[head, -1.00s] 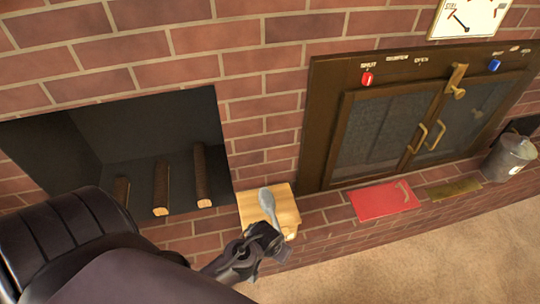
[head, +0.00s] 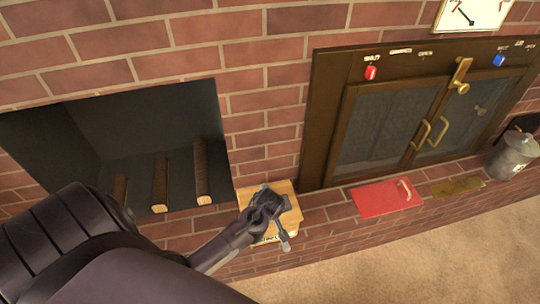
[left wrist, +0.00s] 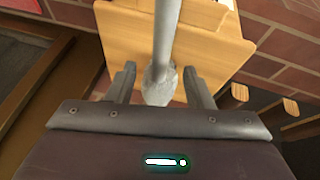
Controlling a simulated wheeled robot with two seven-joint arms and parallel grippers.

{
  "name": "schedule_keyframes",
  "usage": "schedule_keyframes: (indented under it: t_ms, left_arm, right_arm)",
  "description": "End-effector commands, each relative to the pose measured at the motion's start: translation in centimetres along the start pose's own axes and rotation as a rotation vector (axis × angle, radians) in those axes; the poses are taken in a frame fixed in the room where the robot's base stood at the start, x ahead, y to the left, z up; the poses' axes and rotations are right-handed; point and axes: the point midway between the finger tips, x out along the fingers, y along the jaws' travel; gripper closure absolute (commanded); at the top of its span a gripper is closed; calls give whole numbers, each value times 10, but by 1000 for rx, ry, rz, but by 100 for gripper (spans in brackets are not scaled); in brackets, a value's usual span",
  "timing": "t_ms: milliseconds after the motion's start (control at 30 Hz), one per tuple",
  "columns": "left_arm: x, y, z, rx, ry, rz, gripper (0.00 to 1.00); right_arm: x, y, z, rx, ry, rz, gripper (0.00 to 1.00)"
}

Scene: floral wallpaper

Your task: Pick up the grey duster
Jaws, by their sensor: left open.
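The grey duster (left wrist: 166,40) lies over a light wooden box top (left wrist: 205,45) in the left wrist view. Its shaft runs up to the top edge of that view and its thicker near end sits between my left gripper's fingers. My left gripper (left wrist: 160,74) is open, one finger on each side of the duster, with a gap showing on both sides. In the head view my left gripper (head: 272,212) is over the wooden box (head: 292,213) and hides most or all of the duster. My right gripper is not in view.
The box stands on a brick ledge (head: 325,228) between an open fireplace recess with logs (head: 160,183) and a brass-framed glass door (head: 385,125). A red board (head: 380,200) and a metal bucket (head: 510,155) are to the right. Carpet (head: 420,265) lies in front.

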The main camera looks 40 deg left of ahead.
Motion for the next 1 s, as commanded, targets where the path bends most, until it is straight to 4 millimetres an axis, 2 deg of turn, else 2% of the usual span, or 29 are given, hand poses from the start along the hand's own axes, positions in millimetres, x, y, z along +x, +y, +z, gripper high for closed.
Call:
schedule_keyframes:
  t_ms: [33, 133, 267, 433, 767, 1000]
  left_arm:
    - [9, 0, 0, 2, 0, -2, 53]
    - [19, 0, 0, 1, 0, -1, 53]
    - [23, 0, 1, 2, 0, 0, 53]
    - [22, 0, 1, 2, 0, 0, 54]
    - [22, 0, 1, 3, -1, 0, 98]
    - [22, 0, 0, 2, 0, 1, 100]
  right_arm:
    - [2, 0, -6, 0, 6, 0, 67]
    - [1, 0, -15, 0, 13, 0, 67]
    - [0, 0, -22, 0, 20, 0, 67]
    - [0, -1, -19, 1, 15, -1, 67]
    - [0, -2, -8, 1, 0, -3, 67]
    - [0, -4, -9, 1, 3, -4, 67]
